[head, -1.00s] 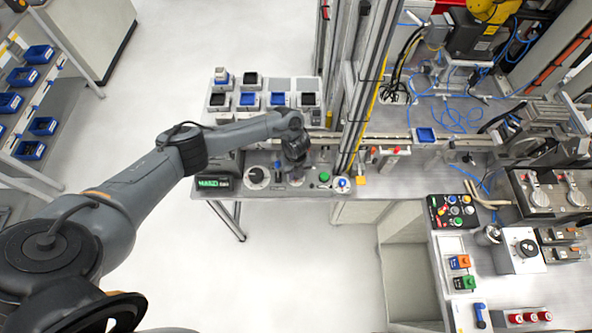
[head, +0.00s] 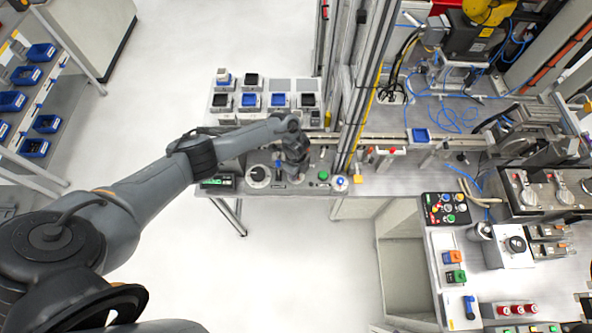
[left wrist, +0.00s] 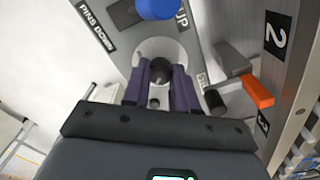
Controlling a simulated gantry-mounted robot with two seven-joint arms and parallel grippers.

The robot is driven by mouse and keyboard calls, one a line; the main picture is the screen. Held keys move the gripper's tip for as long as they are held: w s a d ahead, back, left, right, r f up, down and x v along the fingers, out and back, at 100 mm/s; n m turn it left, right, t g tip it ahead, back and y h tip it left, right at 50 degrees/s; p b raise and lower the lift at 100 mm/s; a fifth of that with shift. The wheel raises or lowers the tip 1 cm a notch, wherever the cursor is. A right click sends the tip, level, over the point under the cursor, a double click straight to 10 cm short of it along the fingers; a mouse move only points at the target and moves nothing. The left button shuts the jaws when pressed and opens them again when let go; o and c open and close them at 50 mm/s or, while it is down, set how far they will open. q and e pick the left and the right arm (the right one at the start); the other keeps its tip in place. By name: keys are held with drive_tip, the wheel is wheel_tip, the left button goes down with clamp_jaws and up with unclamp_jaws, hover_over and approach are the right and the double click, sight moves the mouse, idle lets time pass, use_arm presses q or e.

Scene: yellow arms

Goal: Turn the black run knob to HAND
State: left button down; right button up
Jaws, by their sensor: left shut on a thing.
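My left gripper (head: 295,176) reaches down onto the control panel (head: 240,188) at the front edge of the station in the head view. In the left wrist view, its two dark purple fingers (left wrist: 162,92) stand on either side of a black knob (left wrist: 161,70). They are shut on it. The knob sits on a pale round plate (left wrist: 176,50); the fingers hide part of the knob and plate, and I cannot read its position or a HAND label. My right gripper is not in view.
A blue knob (left wrist: 158,8) sits close above the fingers, beside "PINS DOWN" and "UP" labels. An orange part (left wrist: 258,92) is to the right.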

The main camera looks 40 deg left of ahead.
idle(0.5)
use_arm(q)
drive_tip(key=c, duration=0.9)
unclamp_jaws()
wheel_tip(320, 180, up, 11)
drive_tip(key=shift+f+p, duration=0.1)
drive_tip(key=shift+p, duration=0.4)
drive_tip(key=shift+s, duration=0.1)
